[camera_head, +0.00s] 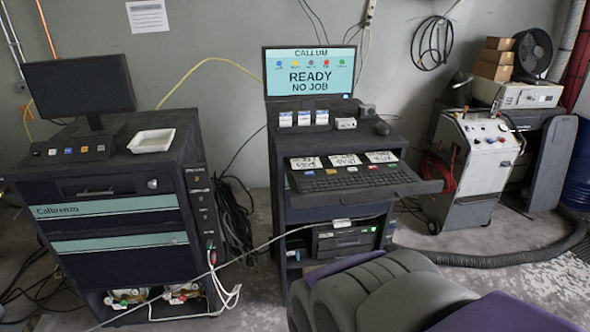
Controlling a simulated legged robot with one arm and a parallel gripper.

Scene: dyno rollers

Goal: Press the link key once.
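A monitor (310,72) on the middle cart reads "CALLUM", "READY" and "NO JOB" above and below a row of coloured icons with labels too small to read. A black keyboard (355,179) lies on the cart's pull-out shelf. A row of small coloured keys (331,171) sits along its back edge, below several white cards. The left cabinet carries another panel of coloured keys (69,150) in front of a dark monitor. I cannot tell which key is the link key. No gripper fingers show in the view.
The left cabinet (110,207) holds a white tray (151,140) on top. A pale cable (270,238) runs across the front of both units. A white wheeled machine (474,165) stands at the right, with a black hose (500,258) on the floor.

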